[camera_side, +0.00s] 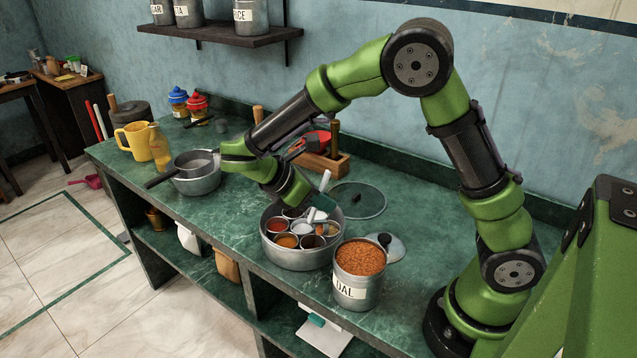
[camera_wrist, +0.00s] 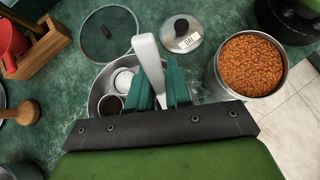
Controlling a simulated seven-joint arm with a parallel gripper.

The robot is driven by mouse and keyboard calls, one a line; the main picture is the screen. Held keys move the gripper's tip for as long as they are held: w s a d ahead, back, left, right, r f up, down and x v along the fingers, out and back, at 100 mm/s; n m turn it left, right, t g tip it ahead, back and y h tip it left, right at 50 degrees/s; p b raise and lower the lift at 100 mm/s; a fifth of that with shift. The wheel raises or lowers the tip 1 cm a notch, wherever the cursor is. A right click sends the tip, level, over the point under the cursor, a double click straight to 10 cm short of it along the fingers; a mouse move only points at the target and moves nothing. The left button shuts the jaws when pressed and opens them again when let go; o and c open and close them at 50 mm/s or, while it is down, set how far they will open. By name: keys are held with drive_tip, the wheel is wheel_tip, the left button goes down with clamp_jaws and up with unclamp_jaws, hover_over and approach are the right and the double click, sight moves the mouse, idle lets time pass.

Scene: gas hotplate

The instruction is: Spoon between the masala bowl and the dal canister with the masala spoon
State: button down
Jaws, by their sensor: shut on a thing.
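My gripper (camera_side: 317,207) is shut on the white handle of the masala spoon (camera_side: 325,181), above the right part of the masala bowl. In the wrist view the spoon handle (camera_wrist: 149,62) stands between the teal fingers (camera_wrist: 163,88); its lower end is hidden. The masala bowl (camera_side: 287,258) is a round steel tin with several small cups of red, orange, brown and white contents. The dal canister (camera_side: 350,291) stands just right of it, open and filled to near the rim with orange-brown dal. It also shows in the wrist view (camera_wrist: 250,65).
The dal lid (camera_side: 385,247) lies behind the canister, with a clear glass lid (camera_side: 359,200) farther back. A wooden rack (camera_side: 319,160) stands behind the bowl. A steel pan (camera_side: 196,178) and a yellow mug (camera_side: 134,141) are at left. The counter's front edge is close to bowl and canister.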

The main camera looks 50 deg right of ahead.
drive_tip(key=shift+w+a+f+g+h, duration=0.45)
drive_tip(key=shift+a+g+h, duration=0.2)
drive_tip(key=shift+a+h, duration=0.5)
drive_tip(key=shift+w+a+f+g+h, duration=0.4)
drive_tip(key=shift+w+a+g+h, duration=0.25)
drive_tip(key=shift+h, duration=0.8)
drive_tip(key=shift+w+a+f+g+h, duration=0.4)
drive_tip(key=shift+a+g+h, duration=0.3)
drive_tip(key=shift+a+h, duration=0.5)
drive_tip(key=shift+d, duration=0.15)
